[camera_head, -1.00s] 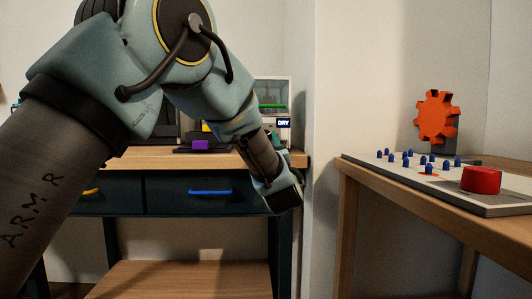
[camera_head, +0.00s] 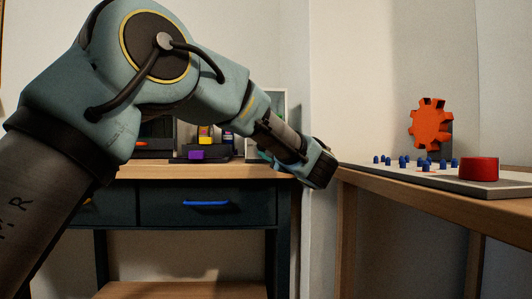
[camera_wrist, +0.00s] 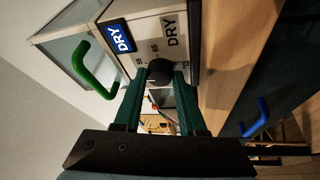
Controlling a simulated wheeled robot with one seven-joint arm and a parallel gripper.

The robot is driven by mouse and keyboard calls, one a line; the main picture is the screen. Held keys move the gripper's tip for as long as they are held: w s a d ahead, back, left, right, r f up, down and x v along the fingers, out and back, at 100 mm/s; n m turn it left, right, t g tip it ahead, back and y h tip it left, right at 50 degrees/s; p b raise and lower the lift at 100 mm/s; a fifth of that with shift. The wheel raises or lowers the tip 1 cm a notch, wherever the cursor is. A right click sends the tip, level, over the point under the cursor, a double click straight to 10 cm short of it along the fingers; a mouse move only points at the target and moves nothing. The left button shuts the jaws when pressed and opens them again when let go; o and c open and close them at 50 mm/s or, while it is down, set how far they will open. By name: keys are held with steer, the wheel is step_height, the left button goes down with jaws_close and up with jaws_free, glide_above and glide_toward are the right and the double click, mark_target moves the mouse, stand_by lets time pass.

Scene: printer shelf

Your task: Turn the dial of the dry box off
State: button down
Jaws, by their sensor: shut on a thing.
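The dry box (camera_wrist: 190,50) fills the upper middle of the wrist view, with a blue lit "DRY" display, a "DRY" label and a green handle (camera_wrist: 95,70). Its black round dial (camera_wrist: 159,72) is on the front face, between the tips of my green fingers. My gripper (camera_wrist: 159,80) is shut on the dial. In the head view the dry box (camera_head: 279,108) is mostly hidden behind my arm, and my gripper's fingertips are hidden too.
The dry box stands on a wooden-topped bench (camera_head: 200,171) with a blue-handled drawer (camera_head: 205,204). A side table at right holds a board (camera_head: 470,184) with blue pegs, a red knob (camera_head: 479,169) and an orange gear (camera_head: 430,125). Purple and yellow items sit on the bench.

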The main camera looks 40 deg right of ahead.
steer(key=n, duration=0.2)
steer(key=n+g+y, duration=0.1)
steer(key=n, duration=0.1)
steer(key=shift+r+n+g, duration=0.2)
steer(key=shift+n+g, duration=0.1)
steer(key=shift+n, duration=0.1)
steer(key=n, duration=0.1)
steer(key=n+g, duration=0.1)
steer(key=n, duration=0.2)
steer(key=shift+r+g, duration=0.25)
steer(key=shift+g, duration=0.15)
steer(key=n+g, duration=0.1)
steer(key=n+b, duration=0.1)
steer(key=n, duration=0.1)
steer(key=shift+w+a+r+g, duration=0.15)
steer(key=shift+g, duration=0.25)
steer(key=n+g, duration=0.1)
steer(key=n, duration=0.1)
steer(key=n+g+h+b, duration=0.1)
steer(key=shift+w+a+r+n+h, duration=0.1)
steer(key=shift+a+n+h, duration=0.05)
steer(key=shift+n+h, duration=0.2)
steer(key=shift+c, duration=2.4)
jaws_free()
steer(key=shift+r, duration=0.1)
